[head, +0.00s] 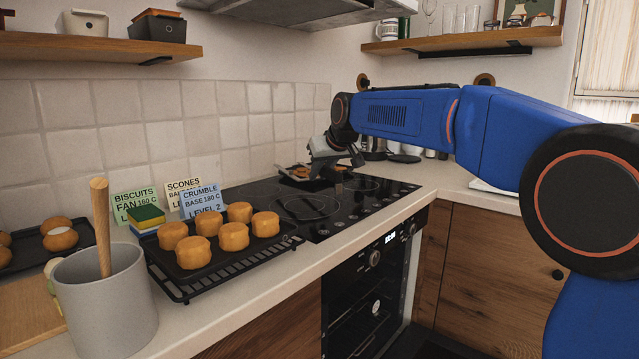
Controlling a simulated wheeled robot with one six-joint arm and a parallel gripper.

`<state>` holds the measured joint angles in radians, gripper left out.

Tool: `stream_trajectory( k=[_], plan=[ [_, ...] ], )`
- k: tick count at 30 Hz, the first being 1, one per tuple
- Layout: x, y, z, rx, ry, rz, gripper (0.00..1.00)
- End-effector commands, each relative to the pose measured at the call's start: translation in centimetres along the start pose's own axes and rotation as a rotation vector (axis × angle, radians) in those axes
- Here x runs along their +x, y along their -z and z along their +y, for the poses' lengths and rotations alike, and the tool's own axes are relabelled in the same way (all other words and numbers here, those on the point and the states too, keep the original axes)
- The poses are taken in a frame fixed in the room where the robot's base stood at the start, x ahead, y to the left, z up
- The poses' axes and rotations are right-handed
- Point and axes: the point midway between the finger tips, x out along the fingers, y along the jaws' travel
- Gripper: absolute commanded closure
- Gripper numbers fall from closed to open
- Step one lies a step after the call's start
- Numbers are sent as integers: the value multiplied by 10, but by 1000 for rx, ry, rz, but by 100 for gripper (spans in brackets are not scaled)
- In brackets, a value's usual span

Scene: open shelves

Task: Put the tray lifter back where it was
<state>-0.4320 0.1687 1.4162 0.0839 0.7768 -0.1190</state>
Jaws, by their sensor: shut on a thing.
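My gripper (336,172) is over the black hob at the back of the counter, pointing down, small and far off in the head view. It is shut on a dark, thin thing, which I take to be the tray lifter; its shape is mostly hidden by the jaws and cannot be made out. A small dark tray (292,178) with brownish food on it sits just left of and behind the gripper. A black baking tray (215,262) with several golden scones rests on a dark wire rack (184,292) in the front middle.
A grey crock (108,310) with a wooden handle stands front left. Recipe cards (201,200) and stacked sponges (147,217) stand behind the baking tray. Another dark tray (24,257) with buns is far left. The black hob (310,207) is largely clear in front of my gripper.

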Motion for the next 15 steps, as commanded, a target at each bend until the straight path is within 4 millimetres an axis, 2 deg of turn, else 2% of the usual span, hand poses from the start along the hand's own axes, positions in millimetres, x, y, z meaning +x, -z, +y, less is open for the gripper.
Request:
stream_trajectory(
  k=[6,15],
  plan=[
    [19,-20,0,0,0,-1,100],
    [20,-20,0,0,0,0,100]
  ],
)
